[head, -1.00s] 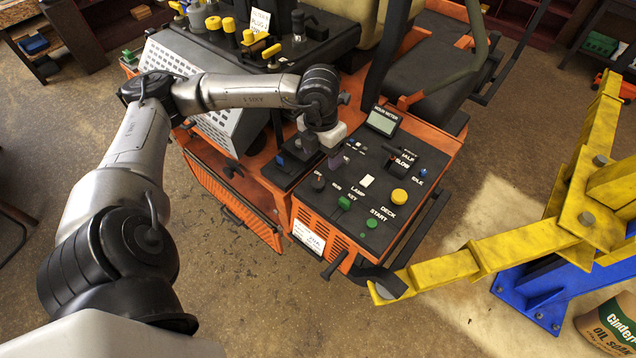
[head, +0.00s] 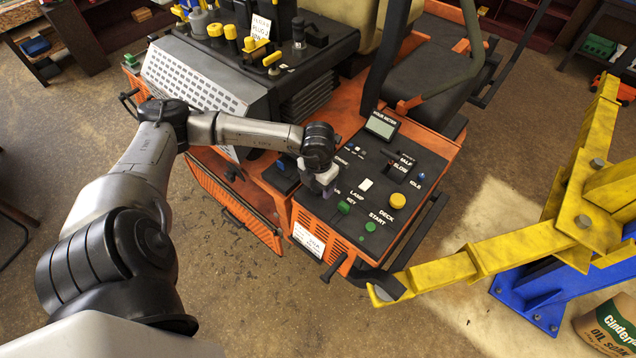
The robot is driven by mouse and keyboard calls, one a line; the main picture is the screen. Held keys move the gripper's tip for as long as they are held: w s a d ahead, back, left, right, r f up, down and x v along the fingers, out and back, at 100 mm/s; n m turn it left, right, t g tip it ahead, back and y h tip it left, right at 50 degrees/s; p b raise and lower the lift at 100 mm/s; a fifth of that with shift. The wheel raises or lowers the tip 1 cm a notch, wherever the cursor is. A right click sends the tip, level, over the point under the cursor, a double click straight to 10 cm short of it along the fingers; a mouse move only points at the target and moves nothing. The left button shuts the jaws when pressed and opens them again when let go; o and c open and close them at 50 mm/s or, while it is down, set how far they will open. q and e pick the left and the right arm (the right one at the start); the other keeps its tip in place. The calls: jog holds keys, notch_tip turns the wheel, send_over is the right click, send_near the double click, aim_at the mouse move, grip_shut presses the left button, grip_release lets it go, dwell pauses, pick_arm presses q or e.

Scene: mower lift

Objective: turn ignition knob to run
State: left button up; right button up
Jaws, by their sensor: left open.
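The mower's black control panel (head: 398,214) is in the middle of the head view, with white lettering. My left gripper (head: 326,192) points down over the panel's left part, near the partly covered RUN lettering, with its jaws open. The small dark ignition knob is hidden under or behind this gripper. I cannot tell whether the fingers are around it or touch it. The green key (head: 344,207) shows just to the right of the gripper. My right gripper is not in view.
A white lamp switch (head: 366,184), a yellow deck knob (head: 397,200) and a green start button (head: 371,226) are close on the right. The hour meter (head: 381,126) stands at the panel's back. A yellow lift arm (head: 520,243) is at the right.

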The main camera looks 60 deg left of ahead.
pick_arm(q)
jog(key=shift+f, duration=0.4)
jog(key=shift+c, duration=0.4)
jog(key=c, duration=0.8)
jog(key=shift+f+m+b, duration=0.15)
jog(key=shift+m+b, duration=0.65)
jog(key=shift+b, duration=0.25)
jog(key=shift+c, duration=0.2)
jog(key=m+b, duration=0.6)
jog(key=shift+m+b, duration=1.8)
jog(key=shift+m, duration=0.4)
jog(key=shift+r, duration=0.2)
